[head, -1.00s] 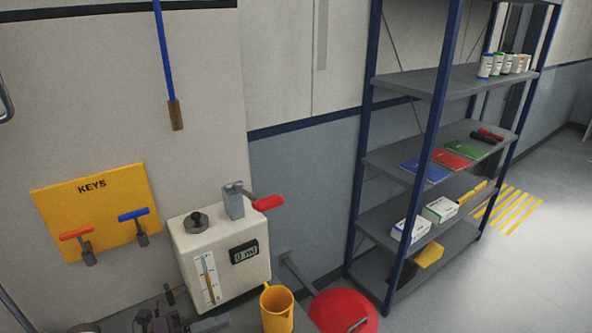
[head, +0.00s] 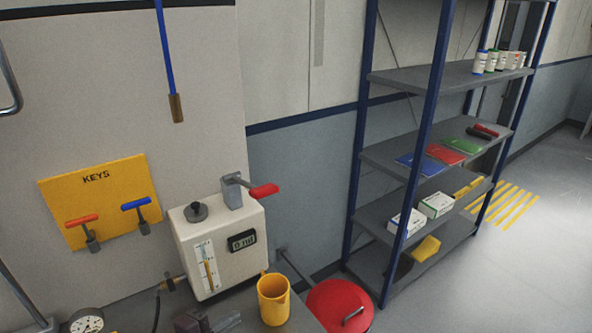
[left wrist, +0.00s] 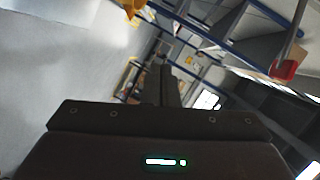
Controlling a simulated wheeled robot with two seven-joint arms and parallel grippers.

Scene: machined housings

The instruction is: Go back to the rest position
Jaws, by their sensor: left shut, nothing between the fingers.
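My left gripper (left wrist: 163,75) shows in the left wrist view. Its dark fingers are together with nothing between them, pointing away from the wide dark palm. They are in the air, with floor and shelving blurred behind them. I cannot make out the left gripper clearly in the head view. My right gripper is in neither view.
A cream unit (head: 218,262) with a red-handled lever (head: 263,190) stands left of centre. Beside it are a yellow mug (head: 273,300), a red round lid (head: 340,306) and a gauge (head: 87,322). A yellow KEYS board (head: 97,190) hangs left. Shelving (head: 420,80) stands right, with open floor beyond.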

